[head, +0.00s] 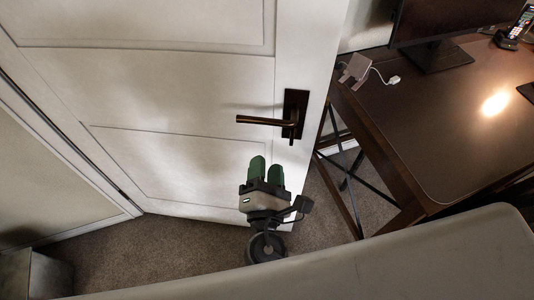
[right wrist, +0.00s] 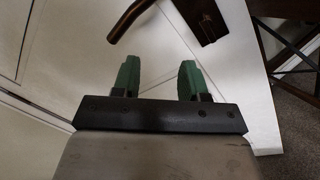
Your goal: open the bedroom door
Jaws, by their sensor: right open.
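The white panelled bedroom door (head: 180,90) stands ajar, its free edge toward the desk and a gap of carpet showing beyond it. Its dark bronze lever handle (head: 265,121) points left from a rectangular plate (head: 294,113). My right gripper (head: 266,168) has green fingers and is below the handle, apart from it. In the right wrist view its fingers (right wrist: 158,80) are spread with nothing between them. The handle (right wrist: 130,20) shows above them there, and its plate (right wrist: 203,18) is at upper right. My left gripper is not in view.
A dark desk (head: 450,120) with a monitor (head: 440,25), a phone (head: 515,28) and a white cable plug (head: 394,80) stands right of the door. Its crossed metal legs (head: 345,180) reach the carpet (head: 160,255). A grey box-like object (head: 35,275) is at lower left.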

